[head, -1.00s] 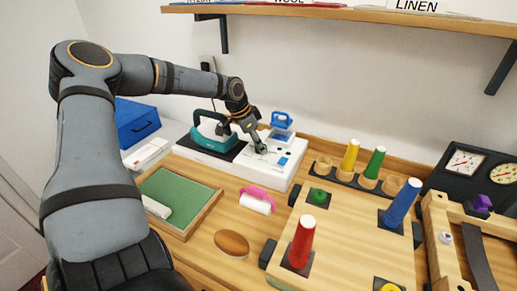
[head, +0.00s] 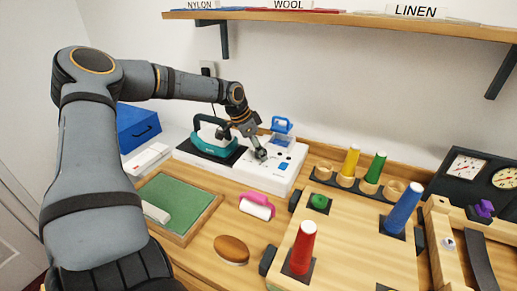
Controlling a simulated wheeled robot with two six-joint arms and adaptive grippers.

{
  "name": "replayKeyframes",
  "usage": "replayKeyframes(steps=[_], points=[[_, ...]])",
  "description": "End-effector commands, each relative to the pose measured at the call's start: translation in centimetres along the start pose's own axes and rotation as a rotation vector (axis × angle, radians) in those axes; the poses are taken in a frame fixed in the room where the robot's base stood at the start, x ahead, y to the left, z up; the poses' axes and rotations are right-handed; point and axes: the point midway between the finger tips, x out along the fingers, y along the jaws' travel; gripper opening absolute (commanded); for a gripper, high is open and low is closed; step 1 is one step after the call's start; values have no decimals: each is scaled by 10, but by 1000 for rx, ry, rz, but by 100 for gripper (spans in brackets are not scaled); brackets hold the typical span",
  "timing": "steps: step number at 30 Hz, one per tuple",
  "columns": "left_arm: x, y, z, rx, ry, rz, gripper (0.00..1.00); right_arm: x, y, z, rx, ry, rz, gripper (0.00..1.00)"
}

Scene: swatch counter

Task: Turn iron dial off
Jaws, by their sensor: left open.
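The teal iron (head: 213,138) rests on the dark pad at the left of the white iron station (head: 272,176). My left gripper (head: 261,155) is over the station's top panel, pointing down, right of the iron. It is open, with its fingertips at or just above the panel where a dark dial seems to be. The dial is mostly hidden by the fingers, so its setting and any contact cannot be told. A blue button (head: 283,167) lies on the panel right of the gripper. My right gripper is not in view.
A pink lint roller (head: 257,206), a brown brush (head: 232,249) and a green board (head: 176,200) lie in front. Colored spools stand on the wooden board (head: 345,235) at right. A shelf (head: 340,17) hangs above.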

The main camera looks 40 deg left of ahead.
Motion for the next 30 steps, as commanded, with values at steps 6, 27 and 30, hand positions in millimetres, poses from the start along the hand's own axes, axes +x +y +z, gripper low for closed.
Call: replayKeyframes(steps=[6, 27, 30], points=[[-19, 0, -2, 0, 7, 1, 62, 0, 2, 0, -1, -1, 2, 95], [-120, 0, 0, 0, 0, 0, 62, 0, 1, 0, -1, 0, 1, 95], [-120, 0, 0, 0, 0, 0, 62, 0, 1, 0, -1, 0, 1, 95]])
